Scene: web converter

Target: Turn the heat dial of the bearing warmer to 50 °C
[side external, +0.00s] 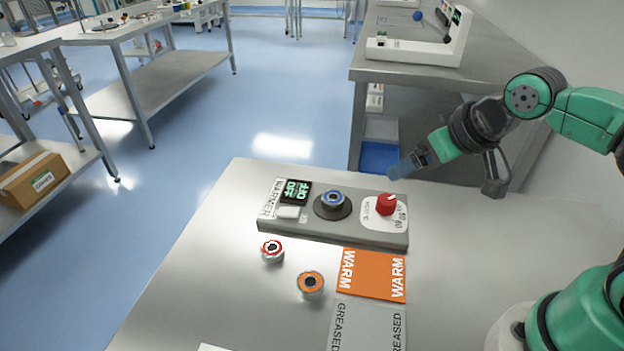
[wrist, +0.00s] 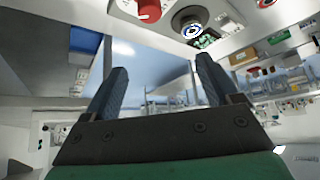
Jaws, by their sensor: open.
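The bearing warmer (side external: 345,231) is a grey box on the steel table, with a dark display (side external: 296,191) showing green characters that seem to include OFF. Its red heat dial (side external: 386,205) stands on a white scale plate at the right end; the pointer's setting is too small to read. The dial also shows at the top edge of the wrist view (wrist: 150,10). A blue-ringed bearing (side external: 332,198) sits on the warmer's round dark seat. My gripper (side external: 396,170) is open and empty, above and behind the dial, apart from it.
A red-ringed bearing (side external: 271,250) and an orange-ringed bearing (side external: 311,283) lie in front of the warmer. An orange WARM mat (side external: 374,275) and a grey GREASED mat (side external: 368,325) lie nearby. A second bench (side external: 490,65) with a white device stands behind. The table's left part is clear.

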